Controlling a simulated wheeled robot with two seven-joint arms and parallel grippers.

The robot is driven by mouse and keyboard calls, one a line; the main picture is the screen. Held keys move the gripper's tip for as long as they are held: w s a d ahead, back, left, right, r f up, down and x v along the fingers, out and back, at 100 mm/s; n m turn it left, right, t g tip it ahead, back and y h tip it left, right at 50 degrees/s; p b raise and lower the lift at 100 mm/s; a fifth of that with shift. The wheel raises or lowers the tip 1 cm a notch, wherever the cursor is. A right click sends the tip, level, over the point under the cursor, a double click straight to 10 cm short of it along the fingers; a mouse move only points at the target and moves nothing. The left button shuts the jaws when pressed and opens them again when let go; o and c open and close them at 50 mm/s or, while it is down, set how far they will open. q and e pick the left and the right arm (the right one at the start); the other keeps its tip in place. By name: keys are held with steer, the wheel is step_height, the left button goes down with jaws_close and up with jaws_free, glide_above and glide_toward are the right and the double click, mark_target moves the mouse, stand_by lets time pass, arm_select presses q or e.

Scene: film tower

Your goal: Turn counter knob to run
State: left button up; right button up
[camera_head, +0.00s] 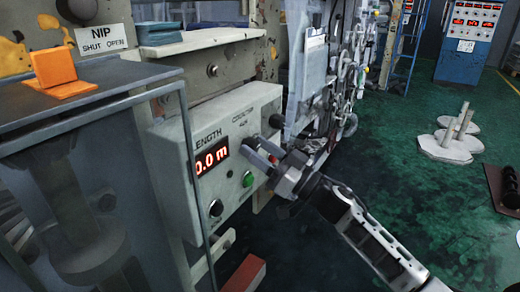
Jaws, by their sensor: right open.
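The counter panel (172,150) is a pale grey box on the machine. Its red display (211,157) reads 0.0 m, beside the words LENGTH and COUNTER. My right gripper (257,147) is open at the right part of the panel face, below the COUNTER label. Its fingers point left toward the panel. The counter knob is hard to tell from the dark fingers and is at least partly hidden by them, so its setting and any contact cannot be told. My left gripper is not in view.
A green button (248,179) and a dark round control (216,208) sit low on the panel. Green floor (400,170) is open at right, with a pale stand (450,143) farther back.

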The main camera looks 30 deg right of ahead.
steer(key=c, duration=1)
steer(key=shift+o, duration=0.2)
steer(key=shift+n+y, duration=0.3)
steer(key=shift+n, duration=0.1)
steer(key=n+g+y, duration=0.1)
steer(key=n, duration=0.2)
steer(key=n+g+y, duration=0.1)
steer(key=n, duration=0.2)
steer(key=shift+d+g, duration=0.1)
steer(key=shift+g, duration=0.2)
steer(key=n+g, duration=0.1)
steer(key=n, duration=0.1)
steer(key=n+g+y, duration=0.1)
steer(key=n, duration=0.2)
steer(key=shift+w+d+r, duration=0.1)
steer(key=n+g+p, duration=0.1)
steer(key=n+g, duration=0.1)
steer(key=n, duration=0.3)
steer(key=shift+r, duration=0.1)
steer(key=n+g, duration=0.1)
steer(key=n, duration=0.1)
steer(key=n+h+p, duration=0.1)
steer(key=n, duration=0.2)
steer(key=shift+g, duration=0.4)
steer(key=shift+n, duration=0.3)
